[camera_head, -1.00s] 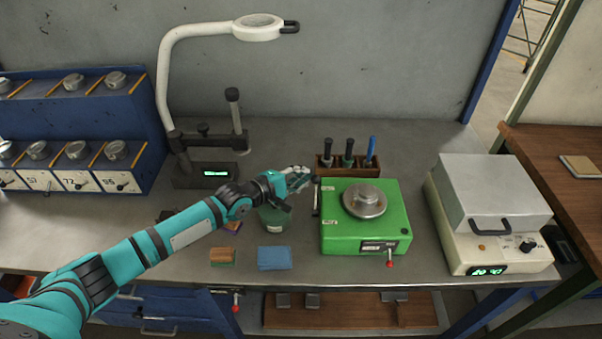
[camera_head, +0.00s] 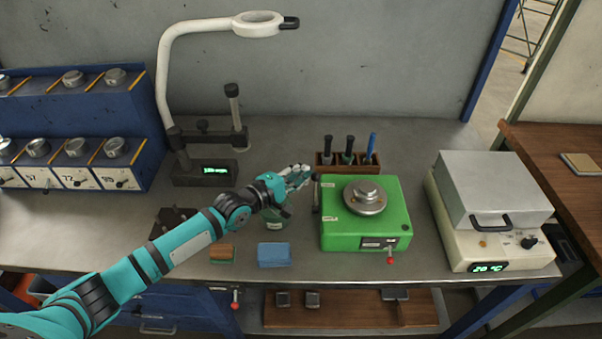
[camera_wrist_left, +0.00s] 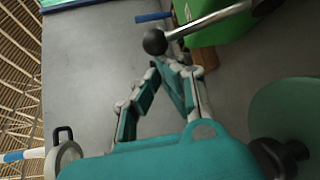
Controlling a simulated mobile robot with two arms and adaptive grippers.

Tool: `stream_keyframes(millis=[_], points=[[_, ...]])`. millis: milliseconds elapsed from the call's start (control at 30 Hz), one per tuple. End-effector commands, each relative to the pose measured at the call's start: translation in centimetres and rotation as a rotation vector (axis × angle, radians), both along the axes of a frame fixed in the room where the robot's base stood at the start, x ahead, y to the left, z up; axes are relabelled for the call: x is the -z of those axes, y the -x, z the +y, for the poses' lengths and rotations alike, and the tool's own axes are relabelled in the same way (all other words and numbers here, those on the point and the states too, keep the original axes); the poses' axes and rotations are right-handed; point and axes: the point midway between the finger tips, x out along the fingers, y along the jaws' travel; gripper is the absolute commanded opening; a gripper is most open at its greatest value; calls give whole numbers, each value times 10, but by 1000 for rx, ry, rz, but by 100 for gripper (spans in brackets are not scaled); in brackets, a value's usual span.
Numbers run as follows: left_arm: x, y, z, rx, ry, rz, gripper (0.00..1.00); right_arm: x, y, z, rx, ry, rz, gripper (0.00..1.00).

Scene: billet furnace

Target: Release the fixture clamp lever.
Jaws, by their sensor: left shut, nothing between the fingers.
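The green fixture (camera_head: 340,237) sits on the bench with a round metal part (camera_head: 366,196) on top. A lever (camera_head: 316,194) stands at its left side. In the left wrist view this lever is a metal rod (camera_wrist_left: 208,20) with a black ball knob (camera_wrist_left: 155,41), running up to the green body. My left gripper (camera_head: 304,173) is just left of the lever's top. In the left wrist view its fingertips (camera_wrist_left: 172,62) are together, empty, and close to the ball knob; contact cannot be told. My right gripper is out of view.
A wooden rack (camera_head: 347,170) with several tools stands behind the fixture. A white heater box (camera_head: 494,195) is on the right. A green round container (camera_head: 276,217) is under my left wrist. A lamp stand (camera_head: 205,172) is behind left.

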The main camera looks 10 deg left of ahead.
Motion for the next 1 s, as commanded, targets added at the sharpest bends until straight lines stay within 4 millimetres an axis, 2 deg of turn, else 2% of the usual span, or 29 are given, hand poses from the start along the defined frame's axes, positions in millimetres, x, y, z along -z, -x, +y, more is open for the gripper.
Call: stream_keyframes(millis=[267,700,833,1000], points=[[-1,16,-5,1,-40,-184,0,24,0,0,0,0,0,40],[-5,55,-14,1,-141,-588,0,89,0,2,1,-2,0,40],[-7,64,-16,1,-164,-686,0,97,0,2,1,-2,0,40],[-8,75,-19,1,-162,-678,0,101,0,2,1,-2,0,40]])
